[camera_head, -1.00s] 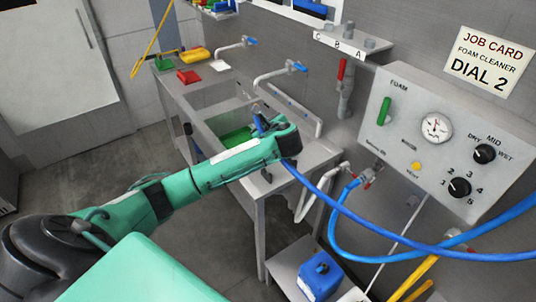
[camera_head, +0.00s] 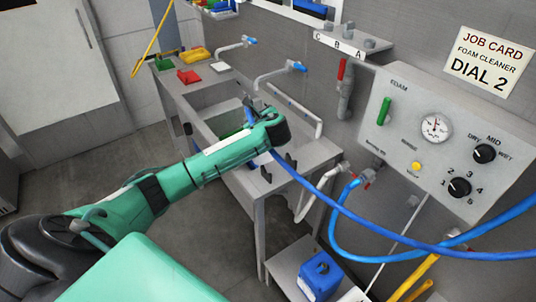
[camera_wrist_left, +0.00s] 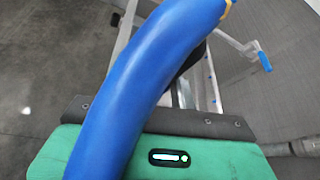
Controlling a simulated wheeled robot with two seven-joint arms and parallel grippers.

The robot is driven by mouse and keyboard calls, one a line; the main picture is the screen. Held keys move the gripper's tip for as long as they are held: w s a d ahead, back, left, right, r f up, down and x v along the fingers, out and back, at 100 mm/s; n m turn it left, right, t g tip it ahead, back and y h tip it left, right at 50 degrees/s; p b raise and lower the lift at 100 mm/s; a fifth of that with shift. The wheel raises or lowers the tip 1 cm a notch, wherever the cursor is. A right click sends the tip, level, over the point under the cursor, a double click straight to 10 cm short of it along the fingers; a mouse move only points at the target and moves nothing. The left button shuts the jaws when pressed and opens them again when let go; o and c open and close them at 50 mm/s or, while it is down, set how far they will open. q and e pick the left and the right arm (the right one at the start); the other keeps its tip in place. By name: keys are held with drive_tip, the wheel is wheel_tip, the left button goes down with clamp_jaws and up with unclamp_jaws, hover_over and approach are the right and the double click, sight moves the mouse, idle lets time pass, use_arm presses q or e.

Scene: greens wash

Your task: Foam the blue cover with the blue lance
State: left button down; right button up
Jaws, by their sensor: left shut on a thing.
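My left gripper (camera_head: 256,112) is over the near end of the sink bench, shut on the blue lance (camera_head: 249,116). Only a short blue part of the lance shows beside the gripper. A blue hose (camera_head: 340,212) runs from behind the gripper to the right edge. In the left wrist view the hose (camera_wrist_left: 145,85) crosses close in front and hides the fingers. I cannot make out the blue cover for certain. My right gripper is not in view.
The sink (camera_head: 215,115) has a partly hidden green surface inside. The foam panel (camera_head: 415,125) is at right, under a job card (camera_head: 487,58) reading DIAL 2. A blue canister (camera_head: 320,275) stands on a low shelf. Taps (camera_head: 275,72) stick out over the bench.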

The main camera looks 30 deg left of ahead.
use_arm(q)
drive_tip(key=w+a, duration=0.2)
drive_tip(key=a, duration=0.3)
drive_tip(key=shift+w+a, duration=0.2)
drive_tip(key=shift+a, duration=0.15)
idle(0.5)
idle(0.6)
drive_tip(key=c, duration=1.8)
unclamp_jaws()
